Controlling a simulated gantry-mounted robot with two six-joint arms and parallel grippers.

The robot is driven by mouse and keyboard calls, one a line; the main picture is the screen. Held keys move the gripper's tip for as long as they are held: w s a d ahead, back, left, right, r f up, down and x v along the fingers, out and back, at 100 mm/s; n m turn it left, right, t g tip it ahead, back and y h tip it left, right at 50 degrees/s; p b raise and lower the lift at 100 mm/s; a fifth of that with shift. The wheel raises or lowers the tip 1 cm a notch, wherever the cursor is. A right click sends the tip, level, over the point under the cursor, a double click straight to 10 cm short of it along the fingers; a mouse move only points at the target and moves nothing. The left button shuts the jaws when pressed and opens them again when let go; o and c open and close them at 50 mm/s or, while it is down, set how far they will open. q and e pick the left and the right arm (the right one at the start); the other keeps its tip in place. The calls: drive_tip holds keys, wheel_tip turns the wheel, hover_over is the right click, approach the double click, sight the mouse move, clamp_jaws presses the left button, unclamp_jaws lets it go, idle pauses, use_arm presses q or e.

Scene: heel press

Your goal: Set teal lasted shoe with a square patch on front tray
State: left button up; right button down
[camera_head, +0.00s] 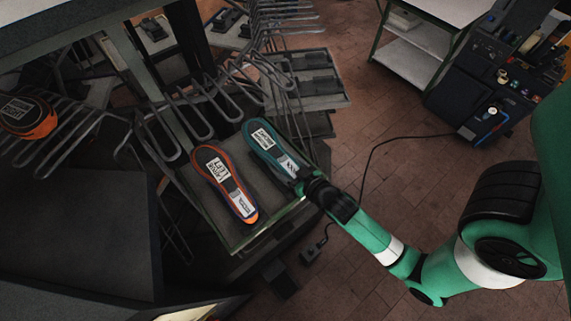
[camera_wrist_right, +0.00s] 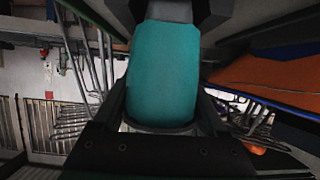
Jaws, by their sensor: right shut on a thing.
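The teal lasted shoe (camera_head: 266,137) lies sole up, with white label patches on its sole, over the right side of the front tray (camera_head: 240,236). I cannot tell whether it touches the tray. My right gripper (camera_head: 305,183) is shut on its near end. In the right wrist view the teal shoe (camera_wrist_right: 162,70) fills the space between the fingers. My left gripper is not in view.
An orange and dark shoe (camera_head: 211,165) lies on the tray left of the teal one. Another orange shoe (camera_head: 28,117) rests on the wire rack (camera_head: 80,140) at left. Metal rack bars (camera_head: 215,98) stand behind the tray. Open floor (camera_head: 390,165) lies to the right.

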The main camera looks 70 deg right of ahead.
drive_tip(key=shift+f+b, duration=0.35)
idle(0.3)
drive_tip(key=shift+c, duration=0.7)
unclamp_jaws()
drive_tip(key=shift+o, duration=0.7)
drive_tip(key=shift+f, duration=0.15)
drive_tip(key=b+v, duration=0.2)
drive_tip(key=v, duration=0.9)
drive_tip(key=shift+s+r, duration=0.25)
drive_tip(key=shift+a, duration=0.1)
